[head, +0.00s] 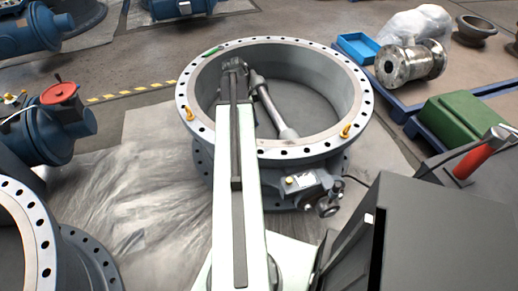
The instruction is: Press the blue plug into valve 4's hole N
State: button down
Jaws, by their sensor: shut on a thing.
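A large round valve (357,100) stands upright in the middle, with a pale flange ring full of bolt holes facing up. I cannot read a number on it or tell which hole is N. Two orange plugs stand on the ring, one at the left (188,113) and one at the front right (345,131). A green piece (210,51) lies at its far left edge. My arm reaches over the ring, and my gripper (234,64) is near its far left part. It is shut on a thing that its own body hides. No blue plug shows.
Another flanged valve (22,230) is at the lower left. A blue tray (357,47), a steel pipe piece (405,64) and a green box (460,122) are at the right.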

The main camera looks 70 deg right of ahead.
jog(key=s+a+f+b, duration=0.2)
jog(key=s+f+b, duration=0.1)
jog(key=f, duration=0.3)
jog(key=shift+s, duration=0.15)
jog(key=shift+f+b, duration=0.15)
jog(key=shift+b, duration=0.15)
notch_tip(320, 180, down, 6)
jog(key=b, duration=0.5)
jog(key=shift+a+b, duration=0.1)
jog(key=shift+b, duration=0.25)
dwell(0.4)
jog(key=shift+f+b, duration=0.55)
jog(key=shift+b, duration=0.15)
jog(key=shift+f, duration=0.25)
dwell(0.4)
